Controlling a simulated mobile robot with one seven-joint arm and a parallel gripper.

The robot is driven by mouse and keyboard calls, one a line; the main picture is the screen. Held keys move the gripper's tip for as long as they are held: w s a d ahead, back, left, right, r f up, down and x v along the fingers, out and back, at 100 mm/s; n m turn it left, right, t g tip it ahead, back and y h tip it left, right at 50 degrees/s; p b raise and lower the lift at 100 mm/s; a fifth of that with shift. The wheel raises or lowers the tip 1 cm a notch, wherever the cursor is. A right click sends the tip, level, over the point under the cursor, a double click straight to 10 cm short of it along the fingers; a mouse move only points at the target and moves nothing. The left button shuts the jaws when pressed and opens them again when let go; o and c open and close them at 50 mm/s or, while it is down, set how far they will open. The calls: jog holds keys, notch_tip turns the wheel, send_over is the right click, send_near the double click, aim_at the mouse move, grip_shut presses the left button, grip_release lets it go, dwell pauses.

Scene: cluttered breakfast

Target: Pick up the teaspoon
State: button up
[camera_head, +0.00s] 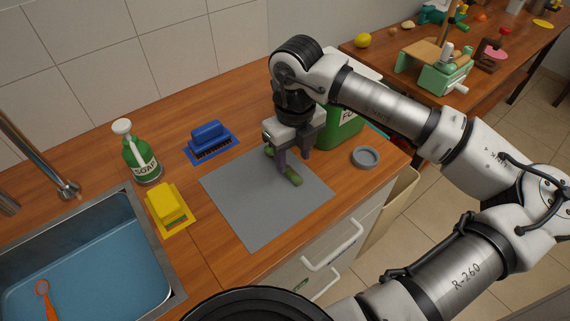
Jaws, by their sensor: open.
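My gripper (293,162) points down over the grey mat (250,213), with its fingers open. A slim green thing (292,177) lies on the mat under and beside the fingers. The gripper partly hides it, and I cannot tell whether it is the teaspoon or whether the fingers touch it. An orange, spoon-like thing (44,296) with a long handle and a round head lies in the blue sink at the lower left, far from my gripper.
A green container (341,130) is close behind my gripper. A grey round dish (365,157) is to its right. The mat's front is clear.

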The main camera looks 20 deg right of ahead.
aim_at(294, 174)
notch_tip(294, 174, down, 5)
jog(key=shift+d+p, duration=0.1)
jog(key=shift+p, duration=0.85)
jog(key=shift+c, duration=0.4)
grip_shut()
